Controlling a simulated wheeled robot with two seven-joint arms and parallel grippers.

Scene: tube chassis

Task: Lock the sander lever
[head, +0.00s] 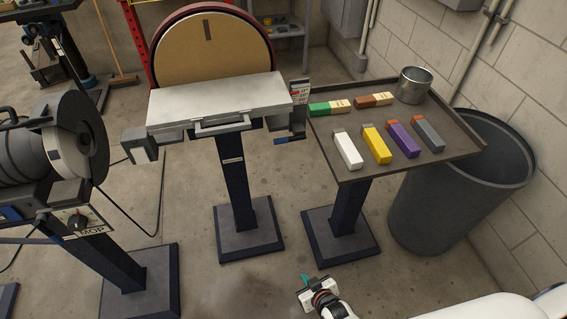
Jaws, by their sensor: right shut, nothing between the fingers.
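The disc sander (165,72) stands at the upper middle, with a large tan disc in a red housing. Its pale work table (220,104) is in front of the disc. A small lever with a blue grip (288,140) sticks out at the table's right end, below a scale plate (299,91). It looks about level, but I cannot tell whether it is locked. My right gripper (304,281) is low in the picture, shut and empty, well apart from the sander and the lever. My left gripper is out of view.
A side tray table (345,172) right of the sander holds several coloured bars and a metal cup (415,85). A dark bin (430,218) stands beside it. A polishing machine (84,222) stands at left. Floor between my right gripper and the sander's base is clear.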

